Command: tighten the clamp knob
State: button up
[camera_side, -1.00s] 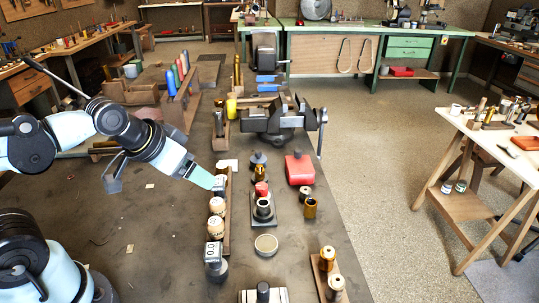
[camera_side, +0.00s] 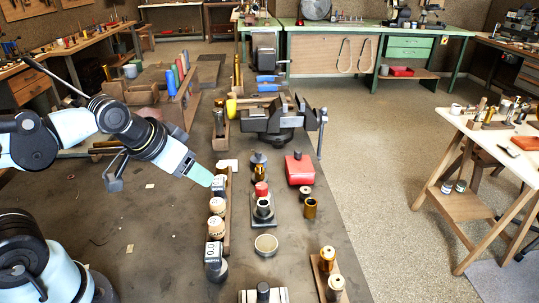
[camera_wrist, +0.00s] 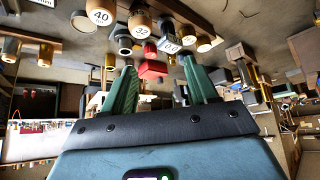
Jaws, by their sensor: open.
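No part is marked as the clamp knob, and I cannot tell for certain which one it is. A red-topped round piece (camera_side: 262,188) stands on a small dark plate (camera_side: 272,222), with an open-topped metal cylinder (camera_side: 263,207) in front of it. My gripper (camera_side: 209,182) is open and empty, to the left of these, its green fingertips close to the upper end of a row of numbered pieces. In the wrist view my gripper (camera_wrist: 158,68) shows both fingers apart, with nothing between them. Contact with the row cannot be judged.
Wooden numbered plugs (camera_side: 217,205) stand in a rail, with a digital gauge (camera_side: 214,252) below. A dark vise (camera_side: 275,118) and a red box (camera_side: 299,170) stand beyond.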

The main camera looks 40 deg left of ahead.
jog(key=n+g+y, duration=0.4)
jog(key=n+g, duration=0.1)
jog(key=n, duration=0.7)
send_over(262, 186)
jog(key=s+d, duration=0.3)
jog(key=d, duration=0.1)
jog(key=x, duration=1.3)
jog(key=shift+w+d, duration=0.3)
jog(key=shift+c, duration=0.3)
jog(key=c, duration=1)
